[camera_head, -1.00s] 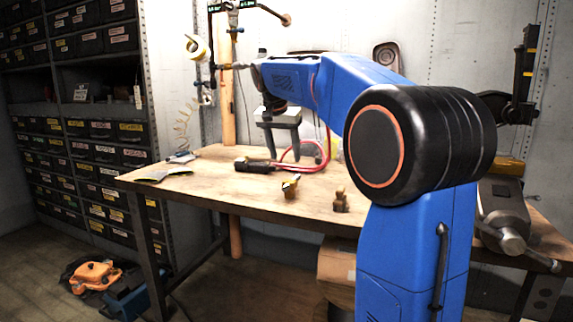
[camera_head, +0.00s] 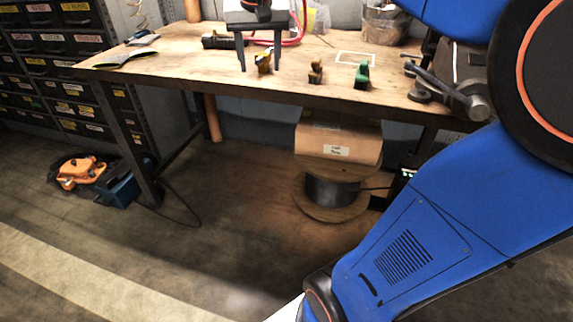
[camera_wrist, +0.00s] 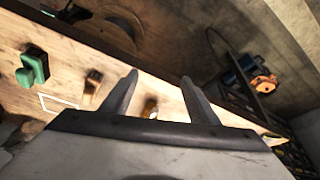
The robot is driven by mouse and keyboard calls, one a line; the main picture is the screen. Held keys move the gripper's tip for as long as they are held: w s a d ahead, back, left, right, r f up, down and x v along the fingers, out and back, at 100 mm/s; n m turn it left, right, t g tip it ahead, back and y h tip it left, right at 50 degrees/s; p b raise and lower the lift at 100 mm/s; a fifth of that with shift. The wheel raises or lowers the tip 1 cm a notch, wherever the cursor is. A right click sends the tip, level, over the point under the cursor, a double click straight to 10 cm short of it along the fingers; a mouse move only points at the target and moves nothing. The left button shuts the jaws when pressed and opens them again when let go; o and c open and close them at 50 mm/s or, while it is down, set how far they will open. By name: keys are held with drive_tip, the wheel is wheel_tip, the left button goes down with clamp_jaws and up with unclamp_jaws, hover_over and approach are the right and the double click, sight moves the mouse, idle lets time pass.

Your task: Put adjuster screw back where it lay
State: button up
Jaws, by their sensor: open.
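Three small pieces stand apart along the front of the wooden bench (camera_head: 190,75): a yellow-and-dark one (camera_head: 264,60), a brown one (camera_head: 315,72) and a green one (camera_head: 362,75). I cannot tell for certain which is the adjuster screw. My gripper (camera_head: 260,68) is open and points down; in the head view its fingers overlap the yellow piece. In the wrist view, the yellow piece (camera_wrist: 150,108) shows between the open fingers (camera_wrist: 160,75), with no contact visible. The brown piece (camera_wrist: 92,82) and green piece (camera_wrist: 33,66) lie to the left. A white rectangle outline (camera_head: 355,58) on the bench is empty.
A vise (camera_head: 455,85) stands at the bench's right end. A black tool (camera_head: 220,42) with a red hose lies behind the small pieces. A bucket (camera_head: 385,25) is at the back. Under the bench are a carton (camera_head: 340,140) and a cable spool (camera_head: 332,192). Bench left of centre is bare.

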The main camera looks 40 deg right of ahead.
drive_tip(key=s+a+f+n+y, duration=0.1)
drive_tip(key=s+a+f+n, duration=0.2)
drive_tip(key=s+f, duration=0.7)
drive_tip(key=s+a+f+n+t+y, duration=0.1)
drive_tip(key=s+a+f+n, duration=0.2)
drive_tip(key=s+f, duration=0.7)
drive_tip(key=shift+s+a+f, duration=0.25)
drive_tip(key=shift+s+a, duration=0.4)
drive_tip(key=shift+s, duration=0.3)
